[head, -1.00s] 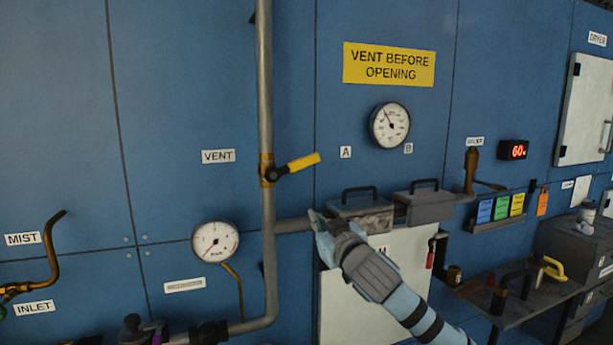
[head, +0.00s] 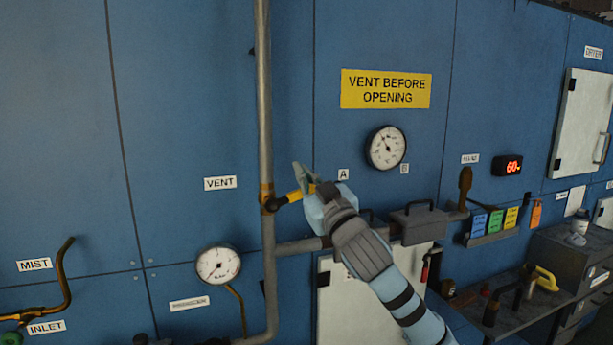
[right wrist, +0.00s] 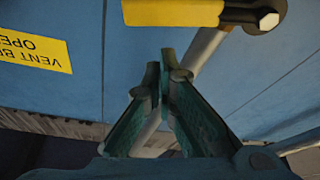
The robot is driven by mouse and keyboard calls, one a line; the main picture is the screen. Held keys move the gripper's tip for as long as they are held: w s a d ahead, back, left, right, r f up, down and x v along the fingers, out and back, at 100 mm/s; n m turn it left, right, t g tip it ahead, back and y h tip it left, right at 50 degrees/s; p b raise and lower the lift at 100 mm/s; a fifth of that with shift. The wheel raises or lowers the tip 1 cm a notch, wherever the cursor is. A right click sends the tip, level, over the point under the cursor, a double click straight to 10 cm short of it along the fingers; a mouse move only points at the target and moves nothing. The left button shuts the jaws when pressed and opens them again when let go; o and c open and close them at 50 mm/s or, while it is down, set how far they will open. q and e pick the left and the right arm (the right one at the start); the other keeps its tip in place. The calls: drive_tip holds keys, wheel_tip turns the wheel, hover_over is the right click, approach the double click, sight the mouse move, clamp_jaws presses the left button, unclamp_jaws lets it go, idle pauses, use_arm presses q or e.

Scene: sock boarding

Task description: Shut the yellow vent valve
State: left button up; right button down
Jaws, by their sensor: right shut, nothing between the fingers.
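The yellow vent valve handle (head: 294,195) sticks out to the right and slightly up from its dark pivot (head: 270,204) on the vertical grey pipe (head: 265,110), crosswise to the pipe. My right gripper (head: 300,174) is shut and empty, its fingertips at the handle's outer part in the head view and hiding the handle's end. In the right wrist view, the yellow handle (right wrist: 172,12) lies at the top edge, apart from the closed fingertips (right wrist: 160,75). I cannot tell whether the gripper touches it. My left gripper is not in view.
A VENT label (head: 220,183) is left of the pipe. A yellow sign (head: 386,89) and a round gauge (head: 386,147) are on the blue wall at right. Another gauge (head: 218,264) is lower left.

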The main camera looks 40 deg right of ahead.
drive_tip(key=shift+s+d+f, duration=0.1)
drive_tip(key=shift+d+f, duration=0.3)
drive_tip(key=shift+f, duration=0.4)
drive_tip(key=m+b, duration=0.1)
drive_tip(key=f+m+h+b, duration=0.1)
drive_tip(key=b, duration=0.1)
drive_tip(key=d+f+m+h+b, duration=0.1)
drive_tip(key=shift+s+f+m+b, duration=0.15)
drive_tip(key=shift+s+m+b, duration=0.15)
drive_tip(key=shift+b, duration=0.1)
drive_tip(key=shift+w, duration=0.1)
